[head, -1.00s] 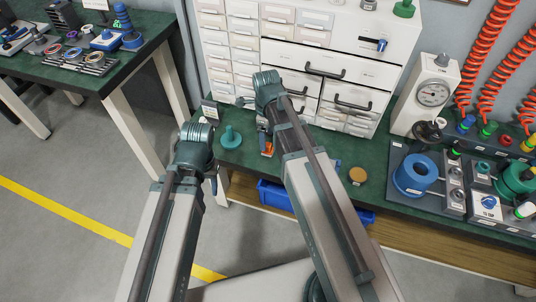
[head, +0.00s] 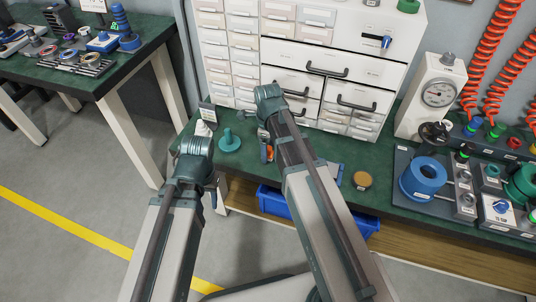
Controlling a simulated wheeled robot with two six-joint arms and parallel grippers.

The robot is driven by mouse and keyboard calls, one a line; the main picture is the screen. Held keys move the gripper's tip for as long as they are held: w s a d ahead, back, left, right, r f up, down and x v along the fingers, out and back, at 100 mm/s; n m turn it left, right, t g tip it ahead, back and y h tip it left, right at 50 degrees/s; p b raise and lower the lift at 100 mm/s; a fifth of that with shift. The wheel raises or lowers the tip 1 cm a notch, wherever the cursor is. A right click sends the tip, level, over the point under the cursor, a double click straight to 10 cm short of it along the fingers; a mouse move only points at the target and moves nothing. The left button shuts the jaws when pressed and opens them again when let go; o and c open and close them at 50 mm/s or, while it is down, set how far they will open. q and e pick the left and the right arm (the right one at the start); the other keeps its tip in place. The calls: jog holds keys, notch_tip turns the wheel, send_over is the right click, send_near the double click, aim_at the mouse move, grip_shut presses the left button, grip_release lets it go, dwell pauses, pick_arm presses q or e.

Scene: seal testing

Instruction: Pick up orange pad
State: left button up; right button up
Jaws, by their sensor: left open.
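The orange-brown round pad (head: 361,180) lies flat on the green bench top, near the front edge, to the right of both arms. My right gripper (head: 265,149) points down over the bench, left of the pad and apart from it. Its fingers are small and partly hidden by the arm, so its opening is unclear. A small orange item (head: 269,153) shows beside it; I cannot tell whether they touch. My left gripper (head: 212,192) is open, further left near the bench's front-left corner and mostly hidden behind its wrist. It is far from the pad.
A white drawer cabinet (head: 330,54) stands behind. A teal stemmed disc (head: 229,141) sits between the grippers. Right of the pad are a blue ring (head: 422,178) on a dark tray and a dial gauge (head: 438,94). A blue bin (head: 274,200) is under the bench top.

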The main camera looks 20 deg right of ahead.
grip_shut()
